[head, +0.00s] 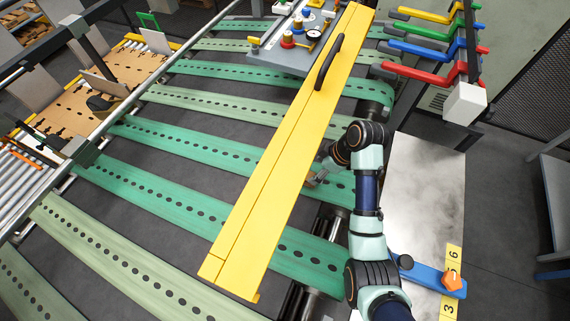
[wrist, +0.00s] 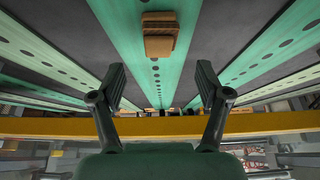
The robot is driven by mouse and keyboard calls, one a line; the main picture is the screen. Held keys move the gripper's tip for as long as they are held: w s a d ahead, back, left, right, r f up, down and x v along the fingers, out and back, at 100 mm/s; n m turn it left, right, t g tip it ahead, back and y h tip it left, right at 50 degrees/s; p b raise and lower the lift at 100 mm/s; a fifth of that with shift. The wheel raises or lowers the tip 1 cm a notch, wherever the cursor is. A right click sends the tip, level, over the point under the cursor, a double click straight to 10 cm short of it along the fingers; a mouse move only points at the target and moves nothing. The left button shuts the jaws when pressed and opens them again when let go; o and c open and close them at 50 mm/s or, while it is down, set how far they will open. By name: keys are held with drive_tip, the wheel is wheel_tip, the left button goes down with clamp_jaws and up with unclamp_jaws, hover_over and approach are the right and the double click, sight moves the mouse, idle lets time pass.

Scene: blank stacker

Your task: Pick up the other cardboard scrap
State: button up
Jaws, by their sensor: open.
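A small brown cardboard scrap (wrist: 160,24) lies on a green perforated belt (wrist: 122,22) at the top centre of the wrist view. My gripper (wrist: 161,73) is open, with dark fingers apart to the left and right of the belt. The scrap appears centred between the fingers but apart from them. In the head view, my gripper (head: 318,176) is by the right edge of the yellow beam and partly hidden.
A long yellow beam (head: 262,190) with a black handle (head: 329,62) crosses above the belts beside my arm. It also spans the wrist view (wrist: 265,121). Red, blue, green and yellow levers (head: 425,73) stand at upper right. A metal table (head: 425,190) lies right of my arm.

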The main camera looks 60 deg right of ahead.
sight(310, 176)
drive_tip(key=shift+s+f, duration=0.1)
drive_tip(key=shift+s, duration=0.1)
drive_tip(key=shift+s+f, duration=0.1)
drive_tip(key=shift+f, duration=0.85)
drive_tip(key=x, duration=0.5)
drive_tip(key=shift+w+f, duration=0.25)
drive_tip(key=shift+w, duration=0.2)
drive_tip(key=c, duration=0.9)
